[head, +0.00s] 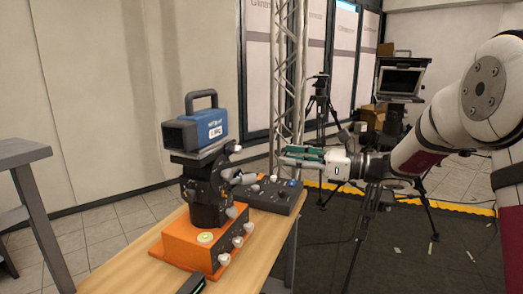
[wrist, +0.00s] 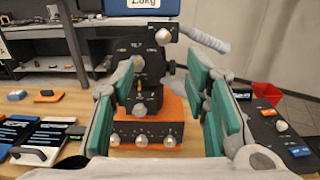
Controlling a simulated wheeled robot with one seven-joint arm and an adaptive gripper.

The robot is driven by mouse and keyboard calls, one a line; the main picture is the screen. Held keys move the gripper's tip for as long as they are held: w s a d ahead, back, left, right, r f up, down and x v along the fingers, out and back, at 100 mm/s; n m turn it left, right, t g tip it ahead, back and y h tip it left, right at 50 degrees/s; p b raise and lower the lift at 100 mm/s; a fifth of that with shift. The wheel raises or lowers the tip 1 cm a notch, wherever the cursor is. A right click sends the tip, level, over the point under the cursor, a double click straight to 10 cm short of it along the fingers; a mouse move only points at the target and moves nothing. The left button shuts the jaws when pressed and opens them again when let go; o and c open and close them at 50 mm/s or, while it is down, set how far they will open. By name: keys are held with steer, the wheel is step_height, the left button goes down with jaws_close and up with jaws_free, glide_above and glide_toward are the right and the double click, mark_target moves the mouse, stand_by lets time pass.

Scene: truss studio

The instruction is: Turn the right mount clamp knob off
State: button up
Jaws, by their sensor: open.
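An orange base box (head: 180,247) stands on the wooden table and carries a black tilt head (head: 207,190) with a blue camera (head: 215,125) on top. Its front has a row of three pale knobs; the right knob (wrist: 169,140) shows in the wrist view, and in the head view it is the far one (head: 248,228). I cannot read its pointer or labels. My gripper (head: 284,156) is open and empty, to the right of the rig and above knob height. In the wrist view, my gripper's green-padded fingers (wrist: 165,78) frame the tilt head and base, apart from them.
A dark control box (head: 284,200) with small knobs lies behind the base at the table's right. A grey handle (wrist: 205,38) sticks out right from the tilt head. Flat cards and boxes (wrist: 45,135) lie left in the wrist view. A metal truss (head: 288,80) stands behind.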

mark_target(241, 150)
steer(key=x, duration=1.3)
steer(key=shift+w+a, duration=0.2)
steer(key=shift+w, duration=0.1)
jaws_close()
